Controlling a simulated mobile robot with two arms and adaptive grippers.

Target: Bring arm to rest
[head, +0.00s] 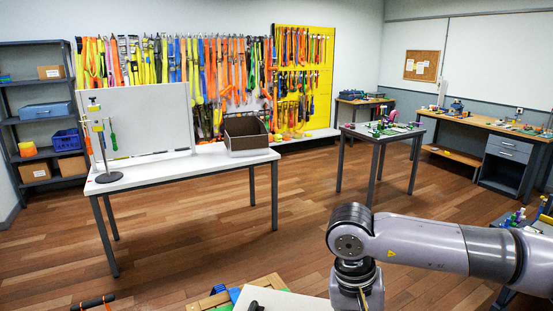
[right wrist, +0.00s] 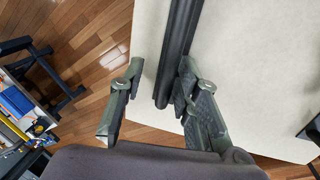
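My right arm (head: 430,243) comes in from the right in the head view, a grey link bent down at a dark joint. Its lower end is cut off by the bottom edge, so the fingers do not show there. In the right wrist view my right gripper (right wrist: 161,68) has its two fingers spread apart. A dark bar (right wrist: 181,40) lies or stands over a pale surface (right wrist: 250,70) and shows between the fingers, closer to the right one. I cannot tell whether that finger touches it. My left arm and gripper are not in view.
A white table (head: 215,163) holds a brown bin (head: 247,134), a stand and a panel. A smaller table (head: 384,133) stands beyond. A pale board (head: 285,301) is close below, beside my right arm. Wooden floor (head: 240,240) between is clear. Straps hang on the back wall.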

